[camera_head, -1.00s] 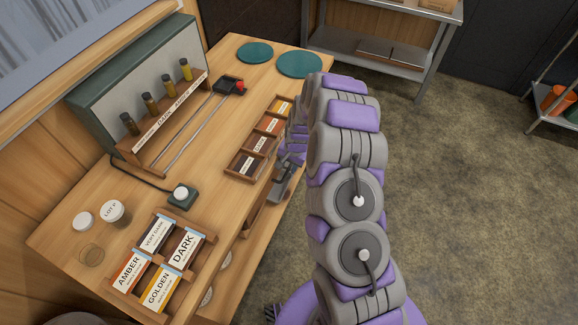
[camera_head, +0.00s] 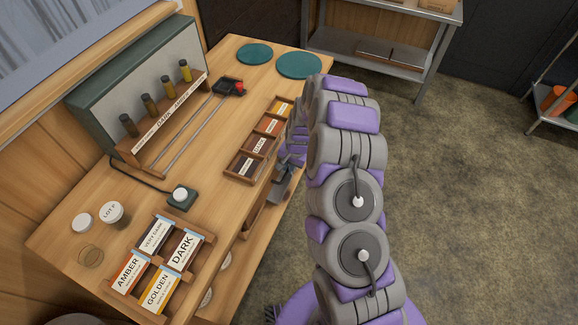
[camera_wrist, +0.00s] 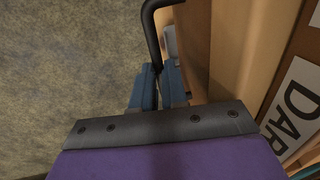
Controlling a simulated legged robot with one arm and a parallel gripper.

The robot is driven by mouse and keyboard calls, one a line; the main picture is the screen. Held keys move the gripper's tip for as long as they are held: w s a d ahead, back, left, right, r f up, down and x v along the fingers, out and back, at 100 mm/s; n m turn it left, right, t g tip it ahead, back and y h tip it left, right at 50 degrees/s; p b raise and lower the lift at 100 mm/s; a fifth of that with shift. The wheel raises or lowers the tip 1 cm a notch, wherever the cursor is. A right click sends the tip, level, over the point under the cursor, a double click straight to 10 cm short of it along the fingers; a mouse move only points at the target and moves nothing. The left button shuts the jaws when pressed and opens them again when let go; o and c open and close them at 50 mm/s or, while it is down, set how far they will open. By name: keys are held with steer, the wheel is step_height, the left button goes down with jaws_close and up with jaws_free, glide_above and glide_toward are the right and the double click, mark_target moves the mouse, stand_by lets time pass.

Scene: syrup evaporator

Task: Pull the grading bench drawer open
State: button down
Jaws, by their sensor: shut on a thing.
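The grading bench (camera_head: 217,140) is a light wooden table along the left of the head view. My gripper (camera_head: 284,182) is low at the bench's front edge, beside the small card rack, partly hidden by my arm. In the wrist view the blue-grey fingers of my gripper (camera_wrist: 159,90) are close together beside the wooden bench front (camera_wrist: 198,45).
On the bench are a card rack (camera_head: 250,165), a larger rack of grade cards (camera_head: 193,236), a bottle display (camera_head: 158,140), a white-lidded jar (camera_head: 114,213) and teal discs (camera_head: 299,65). A metal shelf (camera_head: 385,65) stands behind. Open floor (camera_head: 470,200) lies to the right.

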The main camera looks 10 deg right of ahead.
steer(key=shift+s, duration=0.15)
steer(key=s+d+p, duration=0.4)
steer(key=s+d, duration=0.9)
steer(key=d, duration=0.5)
steer(key=shift+s+p, duration=0.15)
steer(key=shift+p, duration=0.2)
steer(key=shift+f, duration=0.1)
steer(key=c, duration=1.2)
jaws_free()
steer(key=shift+o, duration=0.2)
step_height(320, 180, up, 17)
steer(key=s+d+p, duration=0.1)
steer(key=d, duration=0.1)
steer(key=shift+s+d, duration=0.25)
steer(key=shift+d, duration=0.1)
